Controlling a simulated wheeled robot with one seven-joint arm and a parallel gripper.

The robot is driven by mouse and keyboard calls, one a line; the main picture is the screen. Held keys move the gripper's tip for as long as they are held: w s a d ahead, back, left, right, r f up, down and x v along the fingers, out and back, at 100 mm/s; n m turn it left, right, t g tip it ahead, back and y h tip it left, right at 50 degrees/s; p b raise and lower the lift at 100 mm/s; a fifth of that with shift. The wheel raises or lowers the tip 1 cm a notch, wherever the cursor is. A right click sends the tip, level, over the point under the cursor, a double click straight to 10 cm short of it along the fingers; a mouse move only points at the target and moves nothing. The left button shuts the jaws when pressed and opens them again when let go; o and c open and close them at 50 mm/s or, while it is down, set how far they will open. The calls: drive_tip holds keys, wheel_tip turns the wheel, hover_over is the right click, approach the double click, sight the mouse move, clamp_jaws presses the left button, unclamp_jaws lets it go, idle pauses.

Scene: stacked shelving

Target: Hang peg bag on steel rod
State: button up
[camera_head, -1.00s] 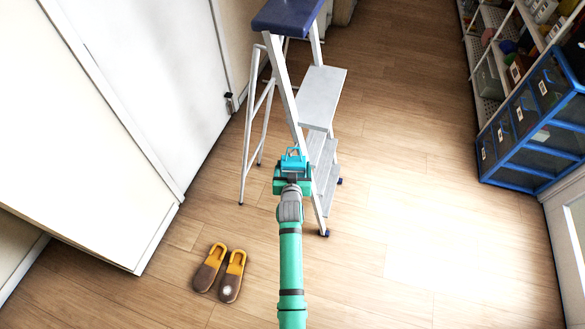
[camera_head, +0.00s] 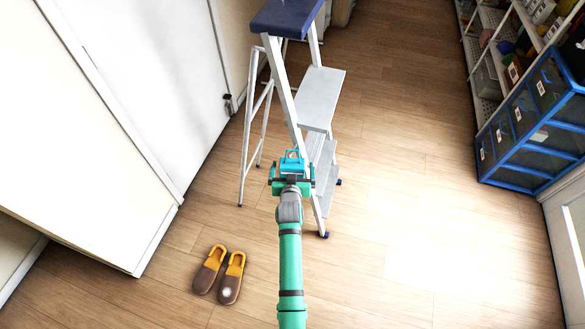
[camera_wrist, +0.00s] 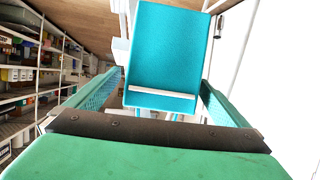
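The peg bag (camera_head: 292,163) is light blue with a loop handle and shows at the tip of my gripper (camera_head: 291,176) in the head view. In the wrist view the bag (camera_wrist: 165,55) is a large blue panel with a pale strip near its lower edge. The two green fingers of my gripper (camera_wrist: 161,76) stand wide apart, one at each side of the bag. The right fingertip overlaps the bag's edge, and a narrow gap shows at the left. Whether the fingers press on the bag is unclear. I cannot make out the steel rod.
A stepladder (camera_head: 318,97) with a dark blue top stands just beyond my gripper. Brown clogs (camera_head: 219,274) lie on the floor at lower left. A white door (camera_head: 150,80) is at left. Blue drawers (camera_head: 535,130) and shelves (camera_head: 488,60) line the right. The floor between is clear.

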drive_tip(key=v, duration=1)
drive_tip(key=shift+s+r, duration=0.2)
drive_tip(key=shift+s, duration=0.15)
drive_tip(key=s+a, duration=0.1)
drive_tip(key=s, duration=2.4)
drive_tip(key=s+r+t, duration=0.1)
drive_tip(key=s+r, duration=1)
drive_tip(key=s, duration=0.5)
drive_tip(key=shift+d+r+n+t+y, duration=0.25)
drive_tip(key=shift+r+n+t+y, duration=0.05)
drive_tip(key=shift+t+y, duration=0.1)
